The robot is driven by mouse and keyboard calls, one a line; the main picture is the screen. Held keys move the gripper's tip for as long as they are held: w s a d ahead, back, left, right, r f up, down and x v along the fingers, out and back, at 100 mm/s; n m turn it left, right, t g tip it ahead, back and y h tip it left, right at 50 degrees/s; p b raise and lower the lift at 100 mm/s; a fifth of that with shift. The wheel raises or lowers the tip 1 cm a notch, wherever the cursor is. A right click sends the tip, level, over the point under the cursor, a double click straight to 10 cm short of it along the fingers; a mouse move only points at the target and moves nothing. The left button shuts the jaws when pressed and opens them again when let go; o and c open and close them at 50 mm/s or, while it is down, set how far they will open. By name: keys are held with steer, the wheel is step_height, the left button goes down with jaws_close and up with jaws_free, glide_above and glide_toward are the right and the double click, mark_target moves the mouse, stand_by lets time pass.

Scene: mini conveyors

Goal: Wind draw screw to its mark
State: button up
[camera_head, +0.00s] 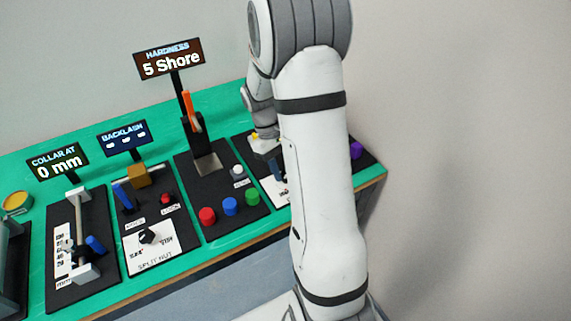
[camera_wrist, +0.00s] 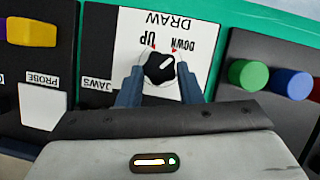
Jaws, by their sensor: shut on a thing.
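The black draw knob (camera_wrist: 159,67) sits on a white plate (camera_wrist: 205,42) lettered DRAW, UP and DOWN, seen upside down in the wrist view. Its white pointer line is turned towards the upper right, on the DOWN side. My gripper (camera_wrist: 160,75) is shut on the knob, one blue-grey finger on each side. In the head view my gripper (camera_head: 268,150) is partly behind my arm, and only a strip of the white plate (camera_head: 281,189) shows. I cannot make out the draw screw or its mark.
Beside the knob in the wrist view are a green button (camera_wrist: 248,74), a blue button (camera_wrist: 292,83) and a yellow-purple piece (camera_wrist: 30,32). In the head view, neighbouring stations carry an orange lever (camera_head: 191,112), a split-nut knob (camera_head: 149,236) and a collar station (camera_head: 56,215).

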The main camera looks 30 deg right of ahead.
steer(key=shift+s+f+n+h, duration=0.15)
steer(key=shift+n+h, duration=0.25)
steer(key=shift+n, duration=0.4)
steer(key=o, duration=1)
steer(key=shift+c, duration=0.2)
steer(key=v, duration=0.8)
steer(key=shift+s+a, duration=0.1)
steer(key=shift+s, duration=0.05)
